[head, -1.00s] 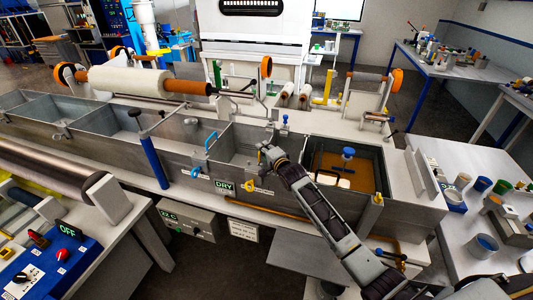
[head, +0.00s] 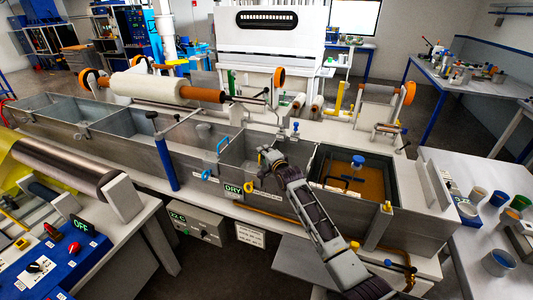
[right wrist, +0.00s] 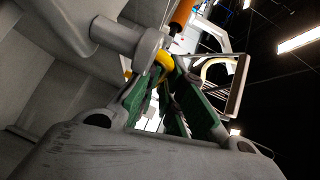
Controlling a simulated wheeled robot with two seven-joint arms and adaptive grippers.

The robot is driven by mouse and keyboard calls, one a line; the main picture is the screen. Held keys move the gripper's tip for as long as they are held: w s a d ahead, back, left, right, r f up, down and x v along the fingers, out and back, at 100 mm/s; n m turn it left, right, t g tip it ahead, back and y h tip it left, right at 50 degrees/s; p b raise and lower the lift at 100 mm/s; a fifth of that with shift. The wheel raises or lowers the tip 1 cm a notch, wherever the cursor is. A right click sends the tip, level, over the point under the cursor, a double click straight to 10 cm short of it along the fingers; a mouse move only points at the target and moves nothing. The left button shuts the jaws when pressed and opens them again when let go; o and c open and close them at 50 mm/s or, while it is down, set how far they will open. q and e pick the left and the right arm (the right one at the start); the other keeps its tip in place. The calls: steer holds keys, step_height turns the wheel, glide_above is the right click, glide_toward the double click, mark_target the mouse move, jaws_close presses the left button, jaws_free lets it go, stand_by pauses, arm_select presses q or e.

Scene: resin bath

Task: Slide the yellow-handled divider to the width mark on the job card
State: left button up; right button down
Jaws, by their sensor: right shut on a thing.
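My right gripper (head: 268,155) reaches over the front wall of the long grey trough (head: 305,205), left of the amber resin compartment. In the right wrist view its green-padded fingers (right wrist: 160,88) are closed on a yellow handle (right wrist: 166,62). The divider below the handle is mostly hidden by the gripper and arm in the head view. A white printed card (head: 250,235) hangs on the bath's front; its text and any width mark are too small to read. My left gripper is out of view.
Amber resin (head: 366,178) fills the compartment to the right, with a blue knob (head: 358,160) above it. A blue handle (head: 223,145) and a tall blue post (head: 166,162) stand to the left. Cups stand on the right-hand table (head: 440,170).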

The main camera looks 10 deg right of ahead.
steer(key=shift+a, duration=0.1)
steer(key=c, duration=1.6)
jaws_free()
steer(key=shift+w+a, duration=0.1)
steer(key=shift+o, duration=0.2)
steer(key=shift+f, duration=0.1)
steer(key=v, duration=1.2)
